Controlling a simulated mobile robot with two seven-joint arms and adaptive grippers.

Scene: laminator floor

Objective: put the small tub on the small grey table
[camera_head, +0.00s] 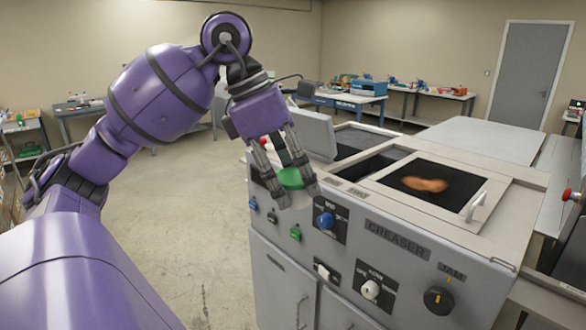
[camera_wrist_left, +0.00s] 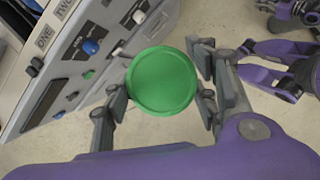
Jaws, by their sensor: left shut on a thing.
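The small tub (camera_head: 291,178) shows as a green round thing between the fingers of my left gripper (camera_head: 285,185) in the head view. In the left wrist view its round green top (camera_wrist_left: 162,80) faces the camera, and its sides are mostly hidden. My left gripper (camera_wrist_left: 160,95) is shut on it, with fingers on both sides. The tub is held in the air at the near left corner of the grey machine. I cannot tell which of the tables in view is the small grey table.
A raised lid (camera_head: 304,133) is near the gripper. A pale worktop (camera_head: 480,138) lies behind the machine. Workbenches line the back walls. Bare floor (camera_head: 205,215) is open at left.

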